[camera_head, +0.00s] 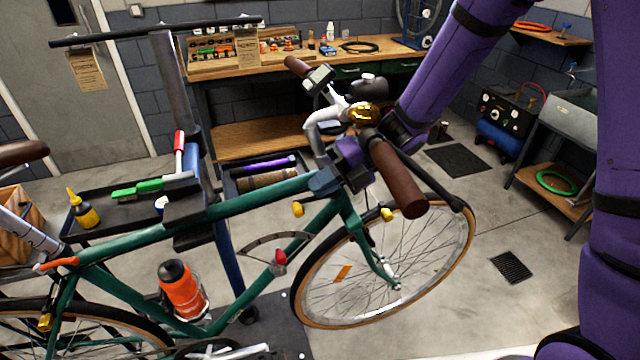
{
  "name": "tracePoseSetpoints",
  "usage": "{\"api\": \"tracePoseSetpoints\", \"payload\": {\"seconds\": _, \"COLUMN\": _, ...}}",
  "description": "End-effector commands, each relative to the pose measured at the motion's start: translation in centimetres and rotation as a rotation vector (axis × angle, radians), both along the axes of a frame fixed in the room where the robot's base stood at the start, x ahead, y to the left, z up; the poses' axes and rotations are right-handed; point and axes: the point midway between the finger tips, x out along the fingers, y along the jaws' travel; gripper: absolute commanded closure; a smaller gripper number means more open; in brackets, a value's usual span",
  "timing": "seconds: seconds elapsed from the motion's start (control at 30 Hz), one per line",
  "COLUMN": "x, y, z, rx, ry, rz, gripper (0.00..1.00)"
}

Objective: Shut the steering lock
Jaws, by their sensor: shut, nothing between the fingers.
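The green bike's head tube and top tube (265,196) run across the middle of the head view. A blue-grey block (325,182) sits where the top tube meets the head tube; it may be the steering lock, but I cannot tell its state. My gripper (352,178) is shut and empty, close beside this block and below the handlebar stem. Whether it touches the block is unclear. The handlebar, with a brown grip (402,182) nearest me, partly hides my wrist. The front wheel (390,265) is turned toward the right.
A clamp stand (172,75) holds the bike, with a dark tool tray (110,222) behind it. A wooden workbench (290,62) stands at the back. A brass bell (364,113) and bar-mounted device (319,77) sit close above my gripper. Floor at right is fairly clear.

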Motion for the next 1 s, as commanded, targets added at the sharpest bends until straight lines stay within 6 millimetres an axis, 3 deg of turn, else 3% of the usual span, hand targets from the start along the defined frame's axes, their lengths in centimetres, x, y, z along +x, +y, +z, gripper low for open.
{"api": "tracePoseSetpoints", "payload": {"seconds": 0.6, "x": 2.4, "y": -8.2, "z": 4.3, "rx": 0.000, "ry": -0.003, "rz": -0.002, "gripper": 1.00}}
{"api": "tracePoseSetpoints", "payload": {"seconds": 1.0, "x": 2.6, "y": -9.1, "z": 4.8, "rx": 0.000, "ry": 0.000, "rz": 0.000, "gripper": 1.00}}
